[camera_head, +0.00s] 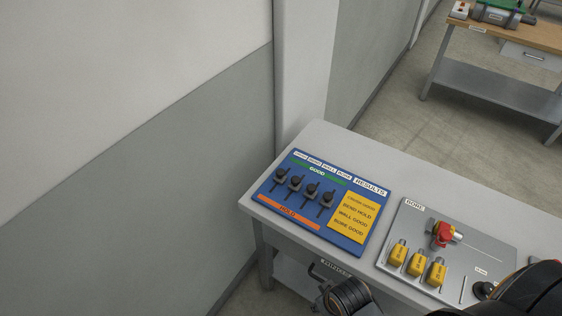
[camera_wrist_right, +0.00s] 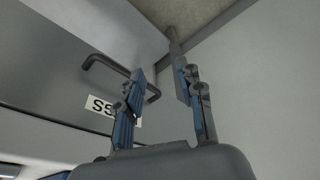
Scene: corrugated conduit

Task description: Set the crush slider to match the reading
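The blue results board (camera_head: 300,230) lies on the grey bench. It has a row of several dark slider knobs between a green GOOD strip (camera_head: 318,170) and an orange HOLD strip (camera_head: 288,212). The leftmost knob (camera_head: 281,174) sits under the leftmost, blurred label. All knobs look similarly placed, near mid-slot. A yellow note (camera_head: 354,217) reads what looks like crush good, bend hold, wall good, bore good. My right gripper (camera_wrist_right: 160,75) is open in the right wrist view, fingers apart near a dark bar handle (camera_wrist_right: 108,64). My left gripper is not in view.
The bore panel (camera_head: 405,215), with yellow blocks (camera_head: 416,262) and a red-and-yellow fitting (camera_head: 441,236), stands right of the board. A wall adjoins the bench's left side. Dark parts, probably my arm, show below the bench front and at bottom right. Another bench (camera_head: 490,90) stands behind.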

